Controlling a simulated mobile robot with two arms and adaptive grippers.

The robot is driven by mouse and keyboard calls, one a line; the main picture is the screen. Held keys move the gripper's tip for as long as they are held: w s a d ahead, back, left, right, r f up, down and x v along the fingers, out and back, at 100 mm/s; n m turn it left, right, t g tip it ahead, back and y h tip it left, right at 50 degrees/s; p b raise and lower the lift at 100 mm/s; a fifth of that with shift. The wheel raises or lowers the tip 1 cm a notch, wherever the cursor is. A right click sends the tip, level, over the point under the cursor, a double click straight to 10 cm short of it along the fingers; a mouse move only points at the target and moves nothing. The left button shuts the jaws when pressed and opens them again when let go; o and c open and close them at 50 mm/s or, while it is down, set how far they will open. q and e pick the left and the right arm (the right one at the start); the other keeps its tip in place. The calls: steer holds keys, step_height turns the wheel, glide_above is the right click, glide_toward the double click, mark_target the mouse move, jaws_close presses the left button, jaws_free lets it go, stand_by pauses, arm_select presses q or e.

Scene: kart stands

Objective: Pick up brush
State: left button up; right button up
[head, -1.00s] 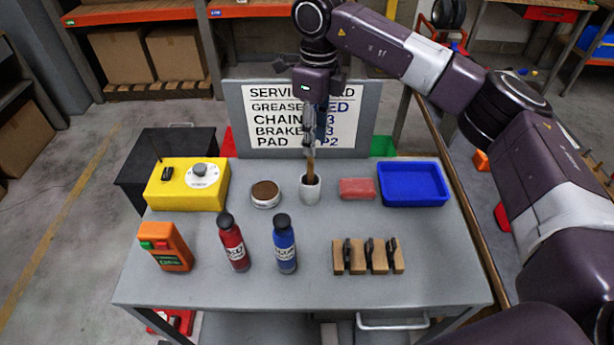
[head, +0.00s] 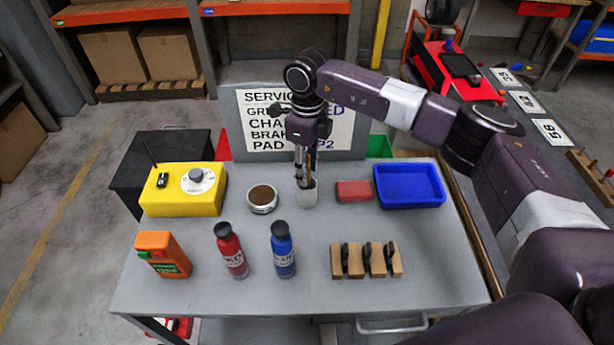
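The brush (head: 313,160) stands upright in a small white cup (head: 307,196) near the back middle of the grey cart top. Only a bit of its brown handle shows; its lower end is hidden in the cup. My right gripper (head: 306,175) points down at the cup, its fingers around or just in front of the handle. I cannot tell whether the fingers touch the handle or are closed on it. My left gripper is not in view.
A round tin (head: 262,198) is left of the cup, and a red block (head: 353,191) and blue tray (head: 409,187) are right. A sign board (head: 255,125) stands behind.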

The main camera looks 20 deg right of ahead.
jaws_close()
steer(key=shift+r, duration=0.15)
